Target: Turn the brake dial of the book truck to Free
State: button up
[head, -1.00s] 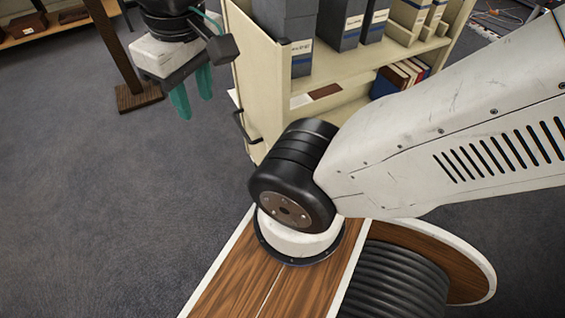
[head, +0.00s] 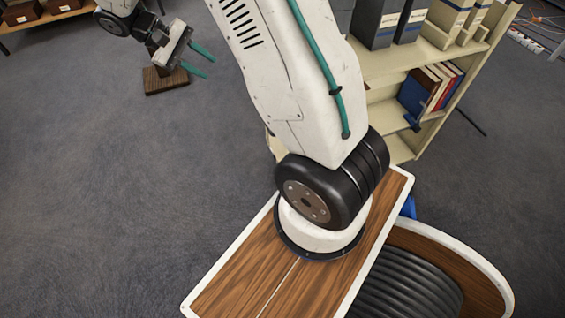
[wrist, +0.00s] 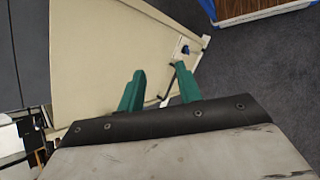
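The book truck (head: 484,58) is a cream shelf unit to the right of and behind my arm in the head view, and my arm hides part of it. Its cream end panel (wrist: 88,48) fills much of the wrist view. The head view does not show the dial. My gripper (head: 206,62) has teal fingers spread apart with nothing between them. In the wrist view my gripper (wrist: 160,75) is short of the dial.
A dark bar handle (wrist: 170,82) stands out from the truck beside my fingers. Grey boxes (head: 378,22) and books (head: 418,92) fill the shelves. A wooden post base (head: 166,80) stands behind my gripper. Cables (head: 540,30) lie far right. The carpet at left is clear.

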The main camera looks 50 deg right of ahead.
jog(key=w+d+f+n+g+h, duration=0.1)
jog(key=d+f+h, duration=0.15)
jog(key=f, duration=0.75)
jog(key=w+d+f+g+h, duration=0.1)
jog(key=d+f, duration=0.2)
jog(key=f, duration=0.6)
jog(key=w+d+f+n+g+h, duration=0.1)
jog(key=w+d+f, duration=0.1)
jog(key=f, duration=0.8)
jog(key=s+d+f+n+h, duration=0.2)
jog(key=s+f, duration=0.4)
jog(key=f, duration=0.6)
jog(key=s+d+f+n+h, duration=0.1)
jog(key=s+f+h, duration=0.2)
jog(key=s+f, duration=0.65)
jog(key=s+d+f, duration=0.1)
jog(key=d+f, duration=0.2)
jog(key=d, duration=0.3)
jog(key=shift+s+d+t, duration=0.2)
jog(key=shift+d+t, duration=0.1)
jog(key=shift+d, duration=0.05)
grip_shut()
